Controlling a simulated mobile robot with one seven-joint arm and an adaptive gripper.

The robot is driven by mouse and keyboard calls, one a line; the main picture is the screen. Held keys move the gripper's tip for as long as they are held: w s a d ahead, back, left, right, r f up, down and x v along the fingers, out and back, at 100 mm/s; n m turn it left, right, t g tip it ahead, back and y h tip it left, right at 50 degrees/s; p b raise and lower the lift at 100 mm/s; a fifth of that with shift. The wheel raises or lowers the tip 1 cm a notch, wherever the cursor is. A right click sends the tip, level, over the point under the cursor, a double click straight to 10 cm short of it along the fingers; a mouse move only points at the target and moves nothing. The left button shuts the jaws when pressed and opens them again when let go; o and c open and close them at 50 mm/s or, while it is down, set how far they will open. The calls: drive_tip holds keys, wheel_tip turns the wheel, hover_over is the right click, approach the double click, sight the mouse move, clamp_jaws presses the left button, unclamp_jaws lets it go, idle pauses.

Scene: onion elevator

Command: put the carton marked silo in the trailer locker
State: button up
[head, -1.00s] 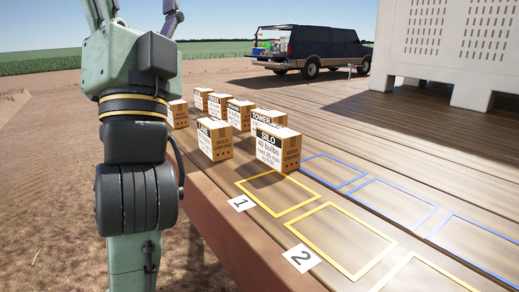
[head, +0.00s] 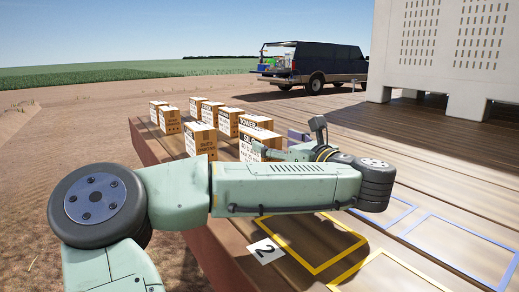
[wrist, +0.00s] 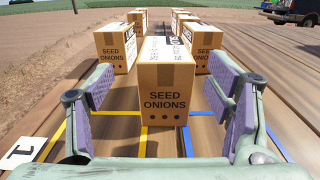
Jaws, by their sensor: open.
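The carton marked silo (head: 249,149) stands upright on the wooden deck in the head view, its lower part hidden behind my arm. In the wrist view a carton printed "seed onions" (wrist: 167,92) stands straight ahead; it appears to be the same one, though its name is not legible there. My gripper (wrist: 157,88) is open and empty, its purple-padded fingers to the left and right of that carton's near face. I cannot tell whether the fingertips reach past that face. I cannot identify the trailer locker.
Several similar cartons stand close behind and to the left, including one marked tower (head: 257,122) and a near left one (head: 200,139). A dark van (head: 315,66) and a white slotted structure (head: 437,45) stand beyond.

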sight(260, 132)
drive_tip(key=p+x, duration=0.2)
drive_tip(key=x, duration=0.5)
drive_tip(key=shift+w+d+r, duration=0.15)
drive_tip(key=shift+w, duration=0.15)
drive_tip(key=shift+w+a+p, duration=0.3)
drive_tip(key=shift+w, duration=0.15)
drive_tip(key=shift+c, duration=0.5)
drive_tip(key=c, duration=1.4)
clamp_jaws()
